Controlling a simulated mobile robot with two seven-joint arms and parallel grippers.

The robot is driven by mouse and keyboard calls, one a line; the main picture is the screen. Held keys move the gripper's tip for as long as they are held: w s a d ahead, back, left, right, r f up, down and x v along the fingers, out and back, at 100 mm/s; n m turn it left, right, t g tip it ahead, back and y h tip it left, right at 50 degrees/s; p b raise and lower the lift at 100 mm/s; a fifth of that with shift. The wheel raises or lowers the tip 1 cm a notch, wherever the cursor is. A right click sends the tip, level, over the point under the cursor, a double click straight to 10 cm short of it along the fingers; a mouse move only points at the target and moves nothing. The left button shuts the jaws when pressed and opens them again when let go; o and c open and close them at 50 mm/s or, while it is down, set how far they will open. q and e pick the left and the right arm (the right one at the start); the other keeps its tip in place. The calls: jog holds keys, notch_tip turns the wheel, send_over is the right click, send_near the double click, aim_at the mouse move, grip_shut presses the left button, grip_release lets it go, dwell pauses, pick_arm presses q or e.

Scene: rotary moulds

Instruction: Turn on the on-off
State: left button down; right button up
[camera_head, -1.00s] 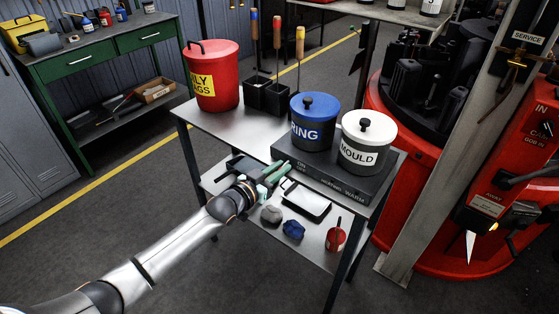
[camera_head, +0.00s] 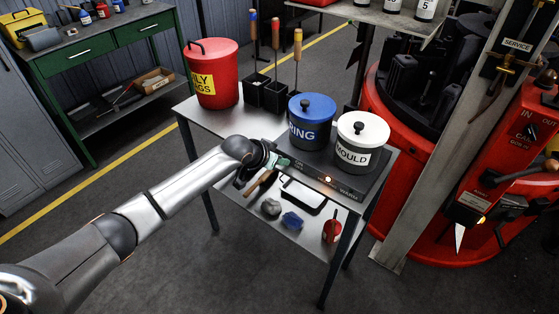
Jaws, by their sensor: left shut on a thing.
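A dark flat warmer (camera_head: 345,188) with white lettering stands at the front of the steel table. My left gripper (camera_head: 279,162) is at the left end of the warmer's front face, by the ON marking, shut on the on-off (camera_head: 287,162). The jaws and my wrist hide most of the on-off. An orange light (camera_head: 328,180) glows on the front face. My right gripper is out of view.
A red bin (camera_head: 213,85) and black holders with upright tools (camera_head: 266,93) stand farther back on the table. The lower shelf holds a tray (camera_head: 303,195), a blue cloth (camera_head: 291,221) and a red item (camera_head: 332,230). A red rotary machine is at the right.

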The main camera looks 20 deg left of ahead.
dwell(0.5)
pick_arm(q)
jog(key=c, duration=0.9)
grip_release()
jog(key=v, duration=1.2)
jog(key=shift+s+a+r, duration=0.1)
jog(key=shift+s+r, duration=0.05)
jog(key=shift+r, duration=0.1)
jog(key=s+d+f+h, duration=0.1)
jog(key=s+d+f, duration=0.2)
jog(key=s+f, duration=0.35)
jog(key=s+d+f+h, duration=0.1)
jog(key=s+d+f, duration=0.2)
jog(key=f, duration=0.6)
jog(key=s+f+y, duration=0.1)
jog(key=s+f, duration=0.2)
jog(key=s, duration=0.2)
jog(key=s+a+f+n, duration=0.1)
jog(key=s+f, duration=0.2)
jog(key=s, duration=0.3)
jog(key=s+f+n+t+y, duration=0.1)
jog(key=s+f, duration=0.1)
jog(key=s, duration=0.3)
jog(key=shift+s+a+f+y, duration=0.3)
jog(key=shift+s+a+f, duration=0.1)
